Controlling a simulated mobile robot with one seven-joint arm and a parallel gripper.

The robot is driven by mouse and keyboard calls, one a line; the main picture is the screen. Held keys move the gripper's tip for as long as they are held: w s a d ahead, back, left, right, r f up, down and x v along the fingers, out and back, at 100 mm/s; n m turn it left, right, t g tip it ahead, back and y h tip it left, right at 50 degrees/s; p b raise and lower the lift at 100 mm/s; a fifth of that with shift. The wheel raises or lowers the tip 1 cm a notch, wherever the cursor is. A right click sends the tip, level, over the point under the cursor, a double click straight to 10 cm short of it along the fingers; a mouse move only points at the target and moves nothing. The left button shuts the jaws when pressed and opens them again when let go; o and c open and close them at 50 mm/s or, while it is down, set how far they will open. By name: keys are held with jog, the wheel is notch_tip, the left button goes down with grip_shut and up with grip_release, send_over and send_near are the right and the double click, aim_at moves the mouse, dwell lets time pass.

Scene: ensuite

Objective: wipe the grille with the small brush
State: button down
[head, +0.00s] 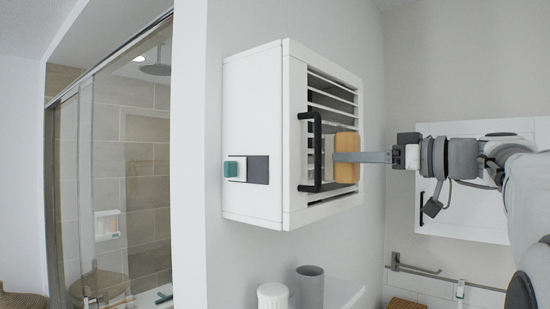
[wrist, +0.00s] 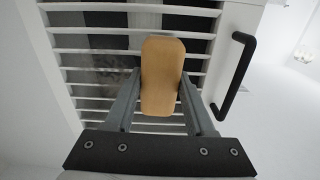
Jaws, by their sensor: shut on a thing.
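The grille (head: 332,96) is a set of white horizontal slats in the front of a white wall box, with dark grey behind them. The slats (wrist: 82,42) fill much of the wrist view, with dark, uneven patches between some of them. The small brush has a tan wooden back (head: 346,143) and is upright at the front of the grille. My gripper (head: 345,157) reaches in from the right and is shut on the brush. In the wrist view the brush (wrist: 161,76) lies between the two fingers of my gripper (wrist: 160,85). Its bristles are hidden, and I cannot tell whether they touch the slats.
A black bar handle (head: 314,150) stands out from the box front beside the brush. A grey cup (head: 310,287) and a white ribbed container (head: 272,296) stand below. A glass shower screen is at left.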

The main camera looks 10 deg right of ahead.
jog(key=w+d+p, duration=0.4)
jog(key=w+d, duration=0.4)
jog(key=d, duration=0.2)
jog(key=shift+d+p, duration=0.2)
jog(key=shift+p, duration=0.2)
dwell(0.8)
